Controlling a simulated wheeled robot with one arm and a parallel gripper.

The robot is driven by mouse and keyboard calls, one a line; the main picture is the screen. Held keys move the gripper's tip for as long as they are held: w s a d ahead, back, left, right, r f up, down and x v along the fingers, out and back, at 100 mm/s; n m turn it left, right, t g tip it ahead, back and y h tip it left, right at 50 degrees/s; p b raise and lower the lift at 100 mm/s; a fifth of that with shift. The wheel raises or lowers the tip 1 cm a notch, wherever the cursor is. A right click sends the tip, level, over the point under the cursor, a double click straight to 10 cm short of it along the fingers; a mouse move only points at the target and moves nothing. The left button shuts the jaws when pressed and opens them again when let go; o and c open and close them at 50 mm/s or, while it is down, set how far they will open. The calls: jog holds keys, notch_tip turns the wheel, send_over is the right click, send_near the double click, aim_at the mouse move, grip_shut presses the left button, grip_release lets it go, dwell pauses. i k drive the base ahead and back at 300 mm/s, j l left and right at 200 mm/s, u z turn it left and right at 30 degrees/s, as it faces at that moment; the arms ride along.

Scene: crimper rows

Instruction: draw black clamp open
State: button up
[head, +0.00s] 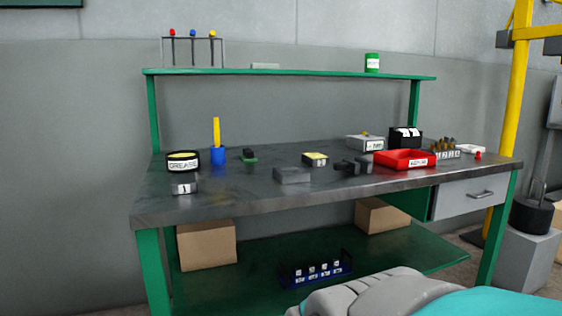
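A dark, nearly black clamp (353,165) sits on the workbench top (240,205), right of the middle. It looks like a small vise with blocky parts. At this size I cannot tell how far apart its jaws are. A grey and teal part of my own arm shows at the bottom right, in front of the bench and well short of the clamp. My gripper is not in view.
A red tray (405,166) stands close right of the clamp, and a grey block (293,175) left of it. A grease tin (183,164), blue cup (218,156) and drawer (470,198) also show. The bench's front left is mostly clear. A green shelf (300,72) runs above.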

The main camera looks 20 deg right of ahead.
aim_at(352, 167)
jog(key=l, duration=0.95)
jog(key=i+l, duration=0.15)
jog(key=l, duration=0.85)
jog(key=u, duration=0.05)
